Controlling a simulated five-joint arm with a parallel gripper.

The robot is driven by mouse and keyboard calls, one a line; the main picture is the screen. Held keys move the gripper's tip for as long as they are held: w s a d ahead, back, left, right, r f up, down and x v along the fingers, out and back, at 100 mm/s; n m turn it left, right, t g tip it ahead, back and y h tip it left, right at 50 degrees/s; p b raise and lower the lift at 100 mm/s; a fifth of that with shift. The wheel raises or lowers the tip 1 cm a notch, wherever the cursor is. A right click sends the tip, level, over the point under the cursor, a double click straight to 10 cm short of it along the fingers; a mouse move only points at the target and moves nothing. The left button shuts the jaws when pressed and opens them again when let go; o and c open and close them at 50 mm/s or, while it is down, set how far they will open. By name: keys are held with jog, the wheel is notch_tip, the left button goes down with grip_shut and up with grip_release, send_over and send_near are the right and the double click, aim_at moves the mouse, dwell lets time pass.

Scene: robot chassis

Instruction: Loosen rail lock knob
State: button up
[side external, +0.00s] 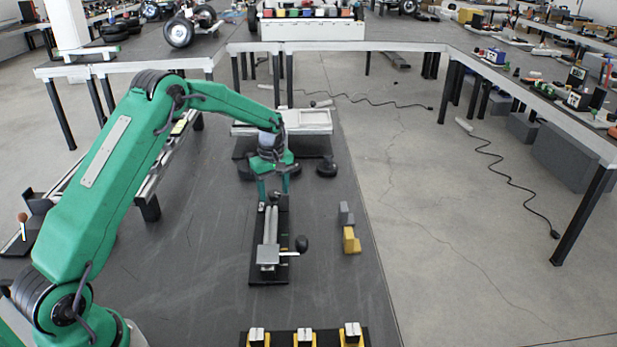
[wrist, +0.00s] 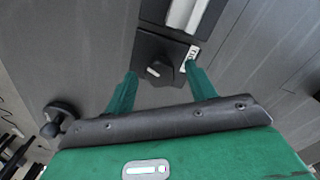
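A rail fixture on a dark base plate (side external: 256,272) lies on the grey mat, with light rails (side external: 270,222) running along it. In the wrist view, a small black knob (wrist: 163,73) with a white pointer mark sits on a dark plate at the end of the light rail (wrist: 184,14). A white label with dark letters (wrist: 192,53) is beside it. My gripper (side external: 273,195) points down over the far end of the fixture. In the wrist view its two green fingers (wrist: 161,80) are apart, with the knob between them and gaps visible. Finger height relative to the knob is unclear.
A lever with a black ball (side external: 301,243) stands at the fixture's near right. Grey and yellow blocks (side external: 350,240) lie to the right. A pale tray (side external: 306,119) and dark round parts (side external: 327,168) are behind. Three yellow-black holders (side external: 304,338) are in front. The left mat is clear.

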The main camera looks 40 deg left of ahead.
aim_at(274, 193)
notch_tip(274, 193, up, 7)
jog(key=shift+r, duration=0.4)
dwell(0.4)
jog(key=s+d+r+m+t, duration=0.1)
jog(key=s+d+r+m, duration=0.3)
jog(key=s+r, duration=0.4)
jog(key=s+d+r+m+t, duration=0.2)
jog(key=s+d+r+m, duration=0.25)
jog(key=s+r, duration=0.25)
jog(key=s+d+m+t, duration=0.1)
jog(key=s+d+m, duration=0.1)
jog(key=s, duration=0.7)
jog(key=s+d+f+m+t, duration=0.1)
jog(key=s+d+m, duration=0.2)
jog(key=s, duration=0.5)
jog(key=shift+s+m+t, duration=0.3)
jog(key=shift+s+m, duration=0.05)
jog(key=shift+m, duration=0.5)
